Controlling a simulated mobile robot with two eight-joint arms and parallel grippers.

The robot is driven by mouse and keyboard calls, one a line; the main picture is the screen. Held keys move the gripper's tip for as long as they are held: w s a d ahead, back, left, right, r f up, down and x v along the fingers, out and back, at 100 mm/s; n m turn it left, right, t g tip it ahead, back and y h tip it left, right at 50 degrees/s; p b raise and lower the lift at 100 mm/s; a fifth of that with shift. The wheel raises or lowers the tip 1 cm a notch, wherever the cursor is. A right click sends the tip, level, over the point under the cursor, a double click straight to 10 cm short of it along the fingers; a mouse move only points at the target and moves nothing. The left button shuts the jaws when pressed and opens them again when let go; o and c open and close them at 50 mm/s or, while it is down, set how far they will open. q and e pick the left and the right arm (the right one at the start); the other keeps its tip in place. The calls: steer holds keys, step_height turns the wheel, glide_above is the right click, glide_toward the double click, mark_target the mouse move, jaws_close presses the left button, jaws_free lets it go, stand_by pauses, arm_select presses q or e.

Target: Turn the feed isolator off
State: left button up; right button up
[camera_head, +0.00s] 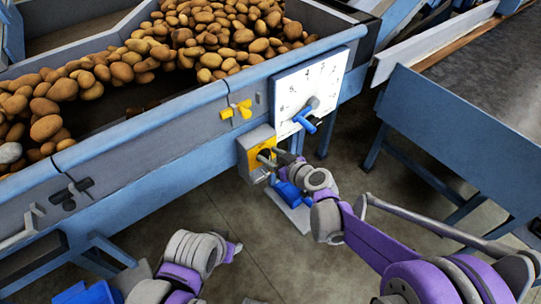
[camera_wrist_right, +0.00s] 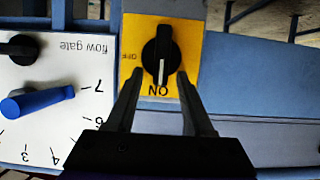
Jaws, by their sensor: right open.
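The feed isolator is a black rotary knob (camera_wrist_right: 162,52) on a yellow plate (camera_wrist_right: 188,40), upside down in the right wrist view. The white line on the knob points at ON; OFF is printed at the plate's left. In the head view the isolator's yellow face (camera_head: 256,146) sits on a grey box on the machine's side, partly hidden by my gripper. My right gripper (camera_wrist_right: 158,75) is open, its fingertips on either side of the knob's ON end; I cannot tell whether they touch it. In the head view the right gripper (camera_head: 276,158) is at the box. My left gripper's fingers are not visible.
A white flow gate dial (camera_head: 309,84) with a blue-handled lever (camera_head: 306,122) is close beside the isolator. A yellow handle (camera_head: 236,110) is on the rail above it. A blue-framed table (camera_head: 470,135) stands at right.

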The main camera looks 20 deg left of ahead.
jaws_close()
steer(key=shift+w+d, duration=0.1)
stand_by(0.4)
steer(key=shift+w+d+f+m+g+y+b, duration=0.1)
steer(key=shift+w+m+g+y+b, duration=0.15)
steer(key=shift+m, duration=0.25)
steer(key=shift+w+d+m+g+y+b, duration=0.1)
steer(key=shift+m+g+y, duration=0.05)
steer(key=shift+m+g, duration=0.3)
steer(key=shift+w+d+f+m+g+y+b, duration=0.4)
steer(key=shift+m+y+b, duration=0.7)
steer(key=shift+m, duration=0.8)
steer(key=shift+w+d+f+m+g+y+b, duration=0.15)
steer(key=shift+f+m+g+y+b, duration=0.45)
steer(key=shift+m+b, duration=1)
steer(key=shift+w+d+f+m+g+y+b, duration=0.25)
steer(key=shift+f+m+y+b, duration=0.55)
steer(key=shift+m, duration=1.45)
steer(key=shift+a+r+y, duration=0.1)
steer(key=shift+r+y, duration=0.15)
steer(key=shift+y, duration=0.15)
